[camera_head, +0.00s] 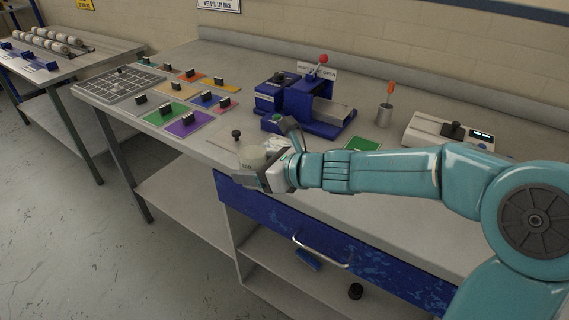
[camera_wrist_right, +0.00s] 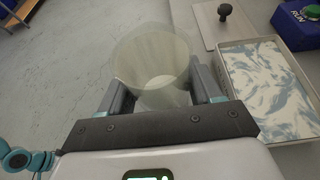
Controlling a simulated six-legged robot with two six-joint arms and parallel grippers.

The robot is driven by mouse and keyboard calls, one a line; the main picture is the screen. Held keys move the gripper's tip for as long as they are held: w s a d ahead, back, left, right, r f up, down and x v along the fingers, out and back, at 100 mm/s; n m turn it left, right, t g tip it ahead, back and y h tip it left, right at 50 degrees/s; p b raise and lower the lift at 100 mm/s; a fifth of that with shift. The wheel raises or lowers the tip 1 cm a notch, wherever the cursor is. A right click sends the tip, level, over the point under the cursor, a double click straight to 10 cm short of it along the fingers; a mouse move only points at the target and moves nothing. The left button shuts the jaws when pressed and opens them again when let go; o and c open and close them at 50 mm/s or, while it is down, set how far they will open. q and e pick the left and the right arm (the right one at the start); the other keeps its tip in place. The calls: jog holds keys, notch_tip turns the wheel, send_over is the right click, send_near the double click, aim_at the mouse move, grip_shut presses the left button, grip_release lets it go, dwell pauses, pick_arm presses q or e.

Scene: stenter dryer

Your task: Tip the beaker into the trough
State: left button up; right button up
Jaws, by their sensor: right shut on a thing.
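My right gripper (camera_head: 262,175) is shut on a pale translucent beaker (camera_head: 251,157), at the bench's front edge in the head view. In the right wrist view the beaker (camera_wrist_right: 153,58) sits between the two fingers (camera_wrist_right: 163,100), its open mouth visible, with floor behind it. Its exact tilt and contents are hard to tell. The trough (camera_wrist_right: 225,92) is a shallow rectangular tray with a white and blue marbled surface inside, to the right of the beaker and apart from it. In the head view the trough is mostly hidden by the gripper. My left gripper is not in view.
A black knob (camera_head: 237,134) stands on a plate beside the trough. Behind are a blue machine (camera_head: 315,105) with a red-topped lever, a metal cup (camera_head: 384,115) and a white instrument (camera_head: 448,133). Coloured swatches (camera_head: 183,123) lie to the left. A blue drawer (camera_head: 330,235) is below.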

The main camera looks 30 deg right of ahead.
aim_at(241, 149)
jog(key=shift+f, duration=0.1)
jog(key=shift+s+a+r, duration=0.1)
jog(key=shift+a+r, duration=0.05)
jog(key=shift+r, duration=0.05)
jog(key=shift+r, duration=0.1)
notch_tip(241, 149, up, 5)
jog(key=p, duration=0.4)
jog(key=shift+p, duration=0.4)
jog(key=shift+f, duration=0.2)
